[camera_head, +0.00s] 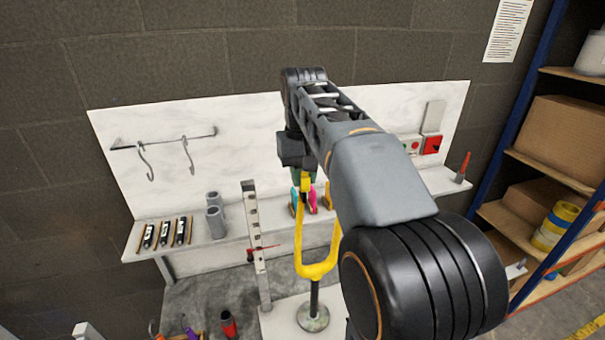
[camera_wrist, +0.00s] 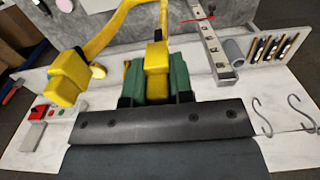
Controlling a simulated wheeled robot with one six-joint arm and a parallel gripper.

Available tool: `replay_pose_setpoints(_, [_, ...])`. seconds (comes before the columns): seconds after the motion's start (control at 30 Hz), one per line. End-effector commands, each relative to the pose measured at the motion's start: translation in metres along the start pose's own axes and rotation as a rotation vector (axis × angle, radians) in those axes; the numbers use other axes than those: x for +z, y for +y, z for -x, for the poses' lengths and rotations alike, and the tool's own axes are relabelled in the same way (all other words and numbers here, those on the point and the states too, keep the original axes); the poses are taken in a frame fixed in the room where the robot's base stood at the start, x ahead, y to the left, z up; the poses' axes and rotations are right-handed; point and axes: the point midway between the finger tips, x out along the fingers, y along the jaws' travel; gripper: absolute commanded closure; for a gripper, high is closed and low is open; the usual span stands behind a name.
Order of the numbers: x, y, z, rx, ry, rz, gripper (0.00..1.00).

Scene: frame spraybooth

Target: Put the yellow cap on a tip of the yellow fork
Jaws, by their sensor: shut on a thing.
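The yellow fork (camera_head: 317,270) stands upright on a thin black post with a round grey base. My gripper (camera_wrist: 157,80) has green fingers and is shut on a yellow cap (camera_wrist: 157,58). In the head view my gripper (camera_head: 302,177) is above the fork's left prong, and the cap (camera_head: 306,185) lines up with that prong. In the wrist view the prong (camera_wrist: 163,14) runs right up to the held cap; I cannot tell how far the cap sits on it. A yellow block (camera_wrist: 68,80) is at the other prong's end in the wrist view; my arm hides that end in the head view.
An upright metal strip with holes (camera_head: 256,245) stands left of the fork. Hooks (camera_head: 187,155) hang on the backboard. A rack with boxes (camera_head: 560,135) is at the right.

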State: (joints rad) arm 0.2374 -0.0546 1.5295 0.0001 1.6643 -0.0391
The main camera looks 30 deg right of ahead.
Motion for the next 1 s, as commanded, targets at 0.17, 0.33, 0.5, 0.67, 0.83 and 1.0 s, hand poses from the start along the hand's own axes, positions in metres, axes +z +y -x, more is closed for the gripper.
replay_pose_setpoints(0.17, [0.0,0.0,-0.004,0.0,0.0,0.0,1.0])
replay_pose_setpoints(0.33, [0.0,0.0,-0.008,0.0,0.0,0.0,1.0])
replay_pose_setpoints(0.5, [0.0,0.0,-0.011,0.0,0.0,0.0,1.0])
replay_pose_setpoints(0.67, [0.0,0.0,-0.014,0.0,0.0,0.0,1.0])
replay_pose_setpoints(0.83, [0.0,0.0,-0.018,0.0,0.0,0.0,1.0])
replay_pose_setpoints(1.0, [0.0,0.0,-0.017,0.0,0.0,0.0,0.67])
